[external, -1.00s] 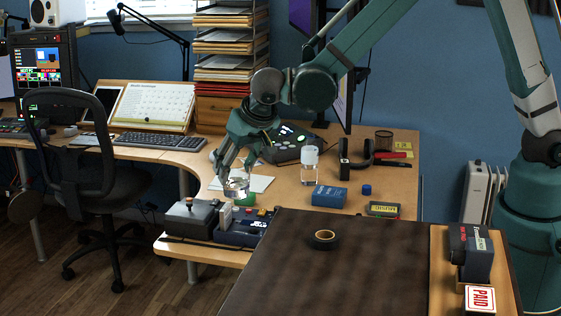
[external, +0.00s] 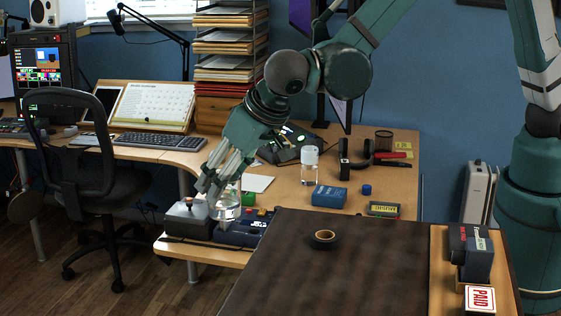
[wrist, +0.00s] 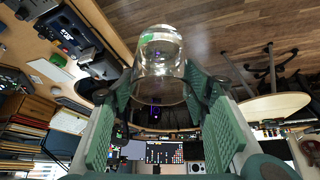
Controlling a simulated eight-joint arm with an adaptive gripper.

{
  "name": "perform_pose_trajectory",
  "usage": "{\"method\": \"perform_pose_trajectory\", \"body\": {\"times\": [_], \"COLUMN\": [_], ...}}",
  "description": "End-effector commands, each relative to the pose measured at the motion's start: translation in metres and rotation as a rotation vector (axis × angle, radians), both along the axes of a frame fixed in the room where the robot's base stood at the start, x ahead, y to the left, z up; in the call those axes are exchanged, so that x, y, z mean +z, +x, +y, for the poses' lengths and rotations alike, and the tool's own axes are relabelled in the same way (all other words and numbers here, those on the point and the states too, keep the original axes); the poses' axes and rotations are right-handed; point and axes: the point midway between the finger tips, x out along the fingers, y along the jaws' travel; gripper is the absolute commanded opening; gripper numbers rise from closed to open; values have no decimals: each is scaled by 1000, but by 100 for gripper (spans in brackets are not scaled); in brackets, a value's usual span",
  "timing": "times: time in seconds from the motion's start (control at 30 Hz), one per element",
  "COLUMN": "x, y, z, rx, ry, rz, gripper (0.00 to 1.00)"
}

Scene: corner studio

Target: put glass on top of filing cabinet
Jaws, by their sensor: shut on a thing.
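The clear glass (external: 226,207) is held in my gripper (external: 213,187) above the front end of the light wood desk, over the dark devices there. In the wrist view the glass (wrist: 160,62) sits between the two green finger pads of my gripper (wrist: 160,90), which press on its sides. I cannot single out a filing cabinet with certainty. A wooden drawer unit (external: 212,113) stands under the paper trays at the back of the desk.
Dark devices (external: 187,219) stand close under the glass. A clear bottle (external: 309,165), a blue box (external: 329,197) and headphones (external: 368,158) stand to the right. A dark brown surface (external: 315,275) in front holds a tape roll (external: 324,236) and is mostly bare. An office chair (external: 98,175) is at left.

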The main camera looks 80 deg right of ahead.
Motion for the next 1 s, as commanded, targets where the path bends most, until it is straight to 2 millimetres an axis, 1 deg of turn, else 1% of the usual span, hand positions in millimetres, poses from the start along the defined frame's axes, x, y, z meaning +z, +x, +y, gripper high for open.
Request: {"method": "perform_pose_trajectory", "body": {"times": [0.03,0.1,0.4,0.67,1.0], "x": [8,14,39,61,90], "y": [-6,-15,-55,-96,-157], "z": [15,33,106,167,240], "rx": [21,48,158,256,382], "ry": [0,0,1,1,1], "rz": [0,0,0,-1,-1], "gripper": [28,28,28,28,28]}}
